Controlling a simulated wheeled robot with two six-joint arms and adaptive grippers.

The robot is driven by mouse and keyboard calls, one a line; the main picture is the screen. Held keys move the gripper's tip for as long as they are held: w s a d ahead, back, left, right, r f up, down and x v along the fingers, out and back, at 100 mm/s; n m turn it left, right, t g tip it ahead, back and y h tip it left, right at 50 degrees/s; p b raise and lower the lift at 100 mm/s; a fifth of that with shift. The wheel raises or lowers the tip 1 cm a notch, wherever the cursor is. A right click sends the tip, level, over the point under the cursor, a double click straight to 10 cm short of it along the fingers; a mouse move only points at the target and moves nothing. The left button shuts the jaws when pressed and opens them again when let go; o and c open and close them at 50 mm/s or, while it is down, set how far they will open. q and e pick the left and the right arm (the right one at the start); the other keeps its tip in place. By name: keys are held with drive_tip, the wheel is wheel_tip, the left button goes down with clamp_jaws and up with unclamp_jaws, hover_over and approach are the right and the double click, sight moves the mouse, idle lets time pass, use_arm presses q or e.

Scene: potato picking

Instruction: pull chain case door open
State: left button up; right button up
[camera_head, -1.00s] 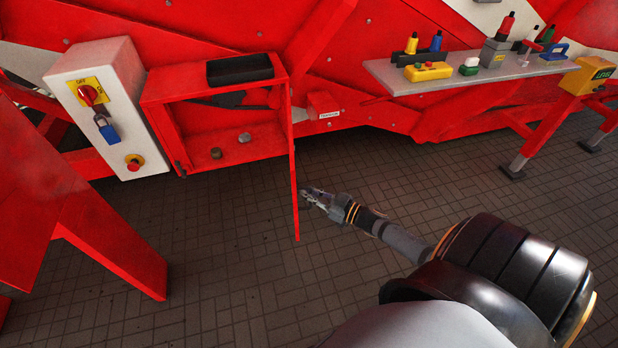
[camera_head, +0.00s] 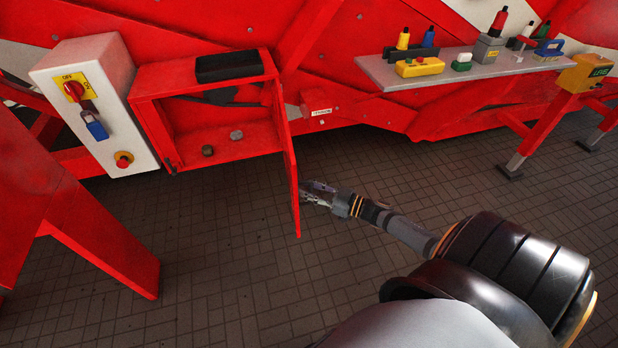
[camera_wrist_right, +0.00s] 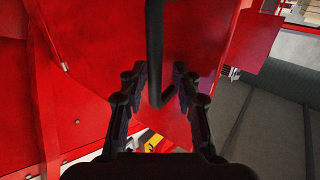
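The chain case (camera_head: 152,87) is a red open-fronted box on the machine. Its red door (camera_head: 289,170) stands open at the box's right side, swung out toward me and seen nearly edge-on in the head view. My right gripper (camera_head: 306,193) is at the door's outer face near its free edge. In the right wrist view, the black bar handle (camera_wrist_right: 155,45) on the red door panel runs down between the two fingers of my right gripper (camera_wrist_right: 160,82). The fingers are apart, with gaps on both sides of the handle. My left gripper is not in view.
Inside the case are two dark knobs (camera_head: 236,135); a black tray (camera_head: 228,67) sits on top. A white switch box (camera_head: 112,95) stands to its left. A grey shelf (camera_head: 375,72) with tools is at the right. The tiled floor (camera_head: 215,240) below is clear.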

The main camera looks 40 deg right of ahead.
drive_tip(key=shift+w, duration=0.2)
drive_tip(key=v, duration=1.2)
drive_tip(key=shift+d, duration=0.1)
drive_tip(key=s+d+f+m+g+h, duration=0.2)
drive_tip(key=s+f+h, duration=0.1)
drive_tip(key=f, duration=0.5)
drive_tip(key=s+d+f+m+g+h, duration=0.1)
drive_tip(key=s+d+f+h, duration=0.25)
drive_tip(key=f, duration=0.45)
drive_tip(key=s+d+f+m+g+h, duration=0.2)
drive_tip(key=s+f+h, duration=0.15)
drive_tip(key=f, duration=0.55)
drive_tip(key=s+a+f+g+p, duration=0.1)
drive_tip(key=s+a+f+g, duration=0.8)
drive_tip(key=s+a+f, duration=0.7)
drive_tip(key=s+a, duration=0.3)
drive_tip(key=shift+f+g, duration=0.3)
